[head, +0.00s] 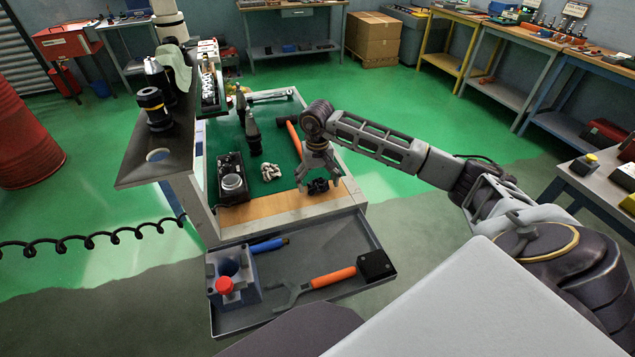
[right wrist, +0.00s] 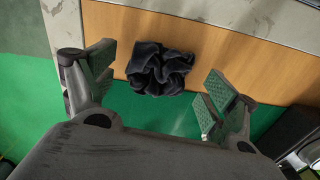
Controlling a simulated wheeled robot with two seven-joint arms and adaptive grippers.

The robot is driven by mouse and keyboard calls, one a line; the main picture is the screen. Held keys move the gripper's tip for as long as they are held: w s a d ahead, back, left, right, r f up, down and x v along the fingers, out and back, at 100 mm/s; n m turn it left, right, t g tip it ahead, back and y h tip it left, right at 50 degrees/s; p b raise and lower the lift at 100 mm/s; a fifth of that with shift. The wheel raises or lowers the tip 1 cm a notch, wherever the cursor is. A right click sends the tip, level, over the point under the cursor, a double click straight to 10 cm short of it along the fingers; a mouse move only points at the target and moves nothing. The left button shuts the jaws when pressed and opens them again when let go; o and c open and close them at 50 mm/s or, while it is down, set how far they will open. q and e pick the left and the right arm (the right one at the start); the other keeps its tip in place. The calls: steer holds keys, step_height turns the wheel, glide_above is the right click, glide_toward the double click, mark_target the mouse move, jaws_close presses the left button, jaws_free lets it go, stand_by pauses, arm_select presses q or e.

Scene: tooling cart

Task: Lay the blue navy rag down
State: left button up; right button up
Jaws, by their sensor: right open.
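The navy rag (head: 318,186) is a small, dark, crumpled cloth. It lies at the right of the cart top, where the wooden strip meets the green mat. In the right wrist view the rag (right wrist: 160,69) rests partly on the wood and partly on the green, between and beyond my open fingers. My right gripper (head: 315,177) points down just above the rag. The right wrist view shows its two fingers (right wrist: 160,90) spread wide and empty, apart from the rag. My left gripper is not in view.
An open drawer (head: 345,240) in front holds an orange-handled wrench (head: 315,284) and a blue block with a red knob (head: 230,282).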

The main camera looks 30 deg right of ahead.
step_height(320, 180, up, 12)
steer(key=shift+f, duration=0.2)
stand_by(0.5)
stand_by(0.6)
